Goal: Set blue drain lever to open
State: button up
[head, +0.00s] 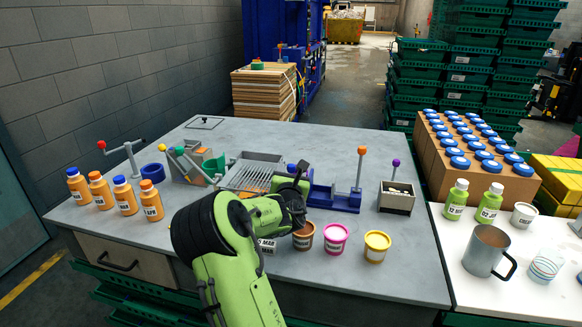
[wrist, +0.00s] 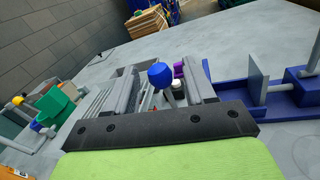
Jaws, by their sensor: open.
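The blue drain lever's round knob (wrist: 160,75) shows in the wrist view, on a short grey stem. It stands between the two dark fingers of my gripper (wrist: 157,72), which are apart; I see no clear contact. In the head view a small part of the blue knob (head: 291,167) shows just behind my gripper (head: 296,182). The grey slatted drain tray (head: 258,168) lies left of my gripper. My arm hides the front of the tray and the lever's base, so the lever's setting cannot be told.
A blue press with an orange-knobbed lever (head: 362,151) stands right of my gripper. A purple-knobbed box (head: 396,196) is beyond it. Orange bottles (head: 125,196) and several cups (head: 335,239) line the near side.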

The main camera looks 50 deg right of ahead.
jog(key=x, duration=0.3)
jog(key=shift+w+d, duration=0.15)
jog(key=shift+d, duration=0.05)
grip_shut()
